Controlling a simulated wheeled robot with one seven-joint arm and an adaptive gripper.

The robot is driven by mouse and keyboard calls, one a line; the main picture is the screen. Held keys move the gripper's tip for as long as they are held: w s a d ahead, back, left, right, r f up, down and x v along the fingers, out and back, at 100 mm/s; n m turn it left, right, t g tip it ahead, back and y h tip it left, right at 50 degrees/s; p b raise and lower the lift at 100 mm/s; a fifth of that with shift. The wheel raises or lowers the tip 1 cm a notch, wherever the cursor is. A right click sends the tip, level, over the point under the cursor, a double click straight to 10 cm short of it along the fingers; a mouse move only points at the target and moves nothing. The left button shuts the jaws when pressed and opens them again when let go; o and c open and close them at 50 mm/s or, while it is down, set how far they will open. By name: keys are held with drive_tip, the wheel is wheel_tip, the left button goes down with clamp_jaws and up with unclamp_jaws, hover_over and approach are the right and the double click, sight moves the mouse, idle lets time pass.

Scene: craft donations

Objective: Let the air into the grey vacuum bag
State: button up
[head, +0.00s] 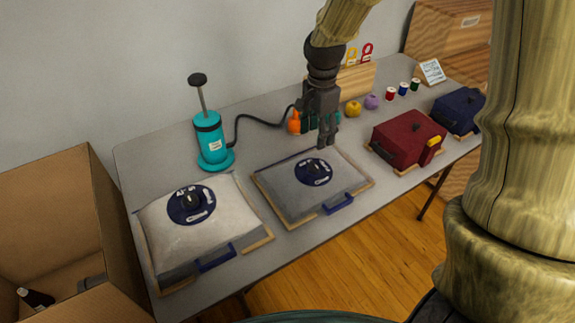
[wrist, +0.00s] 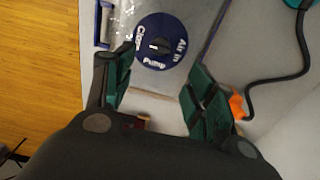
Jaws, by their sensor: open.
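The grey vacuum bag (head: 275,185) lies rather flat on a wooden-edged board in the middle of the table, with a blue handle at its front. Its round dark blue dial (head: 314,172) has a black knob at the centre. In the wrist view the dial (wrist: 166,57) reads "Air in", "Pump" and a partly legible word like "Clos"; I cannot tell which one the knob (wrist: 160,45) points to. My gripper (head: 326,142) is open and empty, above the back edge of the bag. In the wrist view its fingers (wrist: 160,78) are spread, with the dial ahead.
A puffed white bag (head: 170,235) with a similar dial lies left. A teal pump (head: 209,140) stands behind, its black hose running to an orange piece (head: 293,122) near my gripper. Red (head: 405,137) and navy (head: 455,110) bags lie right. An open cardboard box (head: 50,220) stands left.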

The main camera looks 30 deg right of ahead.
sight(315, 164)
drive_tip(key=shift+f, duration=5.4)
drive_tip(key=shift+c, duration=0.4)
drive_tip(key=c, duration=1)
drive_tip(key=shift+o, duration=0.2)
drive_tip(key=shift+a, duration=0.25)
drive_tip(key=shift+d+p, duration=0.3)
drive_tip(key=shift+p, duration=0.1)
